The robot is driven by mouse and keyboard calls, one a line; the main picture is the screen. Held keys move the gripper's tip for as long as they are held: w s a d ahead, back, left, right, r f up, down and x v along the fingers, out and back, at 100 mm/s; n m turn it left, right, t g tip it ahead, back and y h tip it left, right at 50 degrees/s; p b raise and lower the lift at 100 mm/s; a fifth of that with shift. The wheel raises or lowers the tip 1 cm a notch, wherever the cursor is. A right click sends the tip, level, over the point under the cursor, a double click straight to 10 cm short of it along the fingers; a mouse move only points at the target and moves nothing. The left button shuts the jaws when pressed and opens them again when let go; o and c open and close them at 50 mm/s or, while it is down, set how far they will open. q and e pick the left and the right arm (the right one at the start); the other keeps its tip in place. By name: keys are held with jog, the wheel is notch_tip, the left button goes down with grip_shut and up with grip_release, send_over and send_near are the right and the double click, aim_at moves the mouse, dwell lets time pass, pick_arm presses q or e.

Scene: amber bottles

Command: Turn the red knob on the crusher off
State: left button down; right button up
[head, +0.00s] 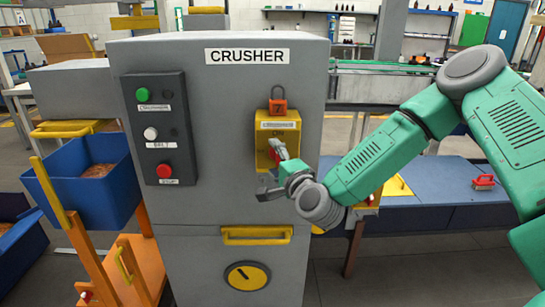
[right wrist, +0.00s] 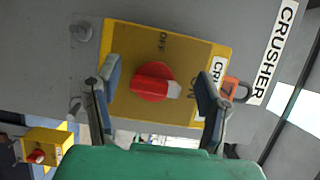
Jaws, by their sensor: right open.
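The crusher (head: 225,110) is a tall grey cabinet with a yellow switch plate (head: 291,138) on its front. In the right wrist view the red knob (right wrist: 150,84) sits on this plate (right wrist: 125,38). Its white end points right, towards the ON label; OFF is printed above it. My right gripper (head: 271,168) is open in front of the plate. In the right wrist view its two blue-padded fingers (right wrist: 158,82) lie on either side of the knob, with visible gaps. My left gripper is not in view.
A red padlock (head: 278,104) hangs just above the plate. A panel with green, white and red buttons (head: 160,128) is to the left. A yellow handle (head: 256,235) and a round yellow dial (head: 247,275) are below. A blue bin (head: 90,185) stands left of the cabinet.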

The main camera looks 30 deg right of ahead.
jog(key=shift+w+d+f, duration=0.15)
jog(key=shift+w+d, duration=0.35)
jog(key=shift+d, duration=0.25)
jog(key=shift+d+f, duration=0.2)
jog(key=shift+d, duration=0.45)
jog(key=shift+a+r, duration=0.15)
jog(key=shift+a, duration=0.35)
jog(key=c, duration=1.2)
jog(key=shift+o, duration=0.2)
jog(key=shift+a, duration=0.3)
jog(key=shift+d, duration=0.15)
